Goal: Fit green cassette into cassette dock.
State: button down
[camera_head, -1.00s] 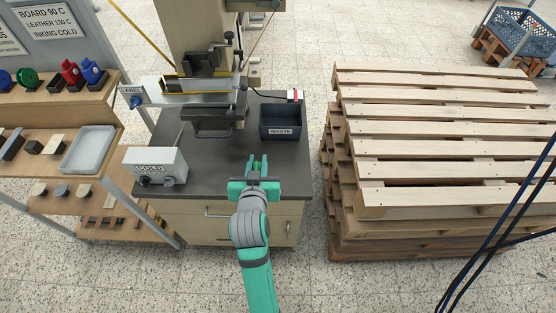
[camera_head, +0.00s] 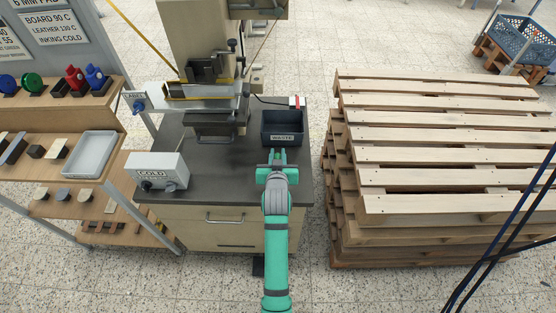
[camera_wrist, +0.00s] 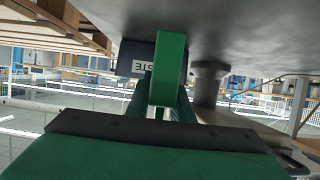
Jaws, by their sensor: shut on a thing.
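My gripper (camera_head: 277,166) is above the front right of the dark worktop, just in front of the waste bin. It is shut on a bright green block, which I take to be the green cassette (camera_head: 277,155). In the wrist view the green cassette (camera_wrist: 170,65) stands out between the fingers and covers part of the bin. The press (camera_head: 205,85) stands at the back of the worktop, left of my gripper, with a dark holder (camera_head: 203,70) and yellow-edged plates. I cannot tell which part is the cassette dock.
The waste bin (camera_head: 270,128) is close beyond my gripper. A control box marked COLD (camera_head: 157,170) stands at the worktop's left. Shelves (camera_head: 50,110) at the left hold coloured pieces, including a green round one (camera_head: 32,83), and a grey tray (camera_head: 90,153). Stacked pallets (camera_head: 440,150) stand at the right.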

jog(key=shift+w+f, duration=0.15)
jog(key=shift+f, duration=1.55)
jog(key=shift+f, duration=0.15)
jog(key=c, duration=1.6)
grip_release()
jog(key=shift+o, duration=0.2)
